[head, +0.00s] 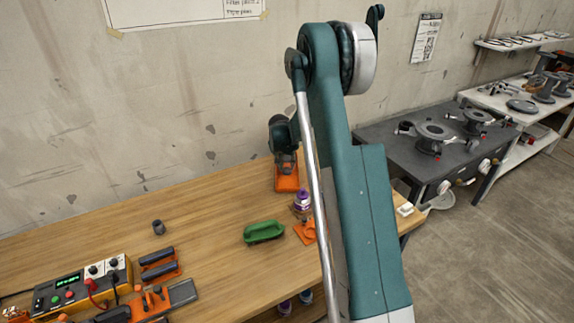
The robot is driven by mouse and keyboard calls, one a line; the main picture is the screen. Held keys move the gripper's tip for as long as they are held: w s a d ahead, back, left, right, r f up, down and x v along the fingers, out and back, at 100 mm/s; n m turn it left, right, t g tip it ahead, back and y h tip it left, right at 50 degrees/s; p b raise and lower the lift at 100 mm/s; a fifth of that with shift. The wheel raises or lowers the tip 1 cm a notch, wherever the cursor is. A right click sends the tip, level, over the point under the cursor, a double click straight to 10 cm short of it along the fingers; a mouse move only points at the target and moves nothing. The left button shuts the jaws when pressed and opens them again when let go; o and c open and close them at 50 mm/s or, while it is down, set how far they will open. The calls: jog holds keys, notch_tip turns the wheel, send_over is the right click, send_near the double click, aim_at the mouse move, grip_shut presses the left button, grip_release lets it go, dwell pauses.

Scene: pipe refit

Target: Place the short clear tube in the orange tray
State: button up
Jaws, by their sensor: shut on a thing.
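My gripper (286,166) is small and dark in the head view, at the back of the wooden bench, pointing down. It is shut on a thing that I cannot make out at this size. An orange piece (288,184), which looks like the orange tray, is right below the fingertips and partly covered by them. I cannot tell whether the fingers or the held thing touch it. The short clear tube cannot be made out anywhere on the bench.
A green dish (263,232), a purple-and-white bottle (301,202) and an orange fixture (304,233) are near the gripper. A dark cylinder (158,227) stands further left. A yellow control box (80,288) is at front left. The bench (205,215) is bare between dish and cylinder.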

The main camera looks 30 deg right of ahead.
jog(key=o, duration=0.9)
jog(key=shift+p+v, duration=0.9)
jog(key=shift+v, duration=5.2)
jog(key=shift+w+r, duration=0.1)
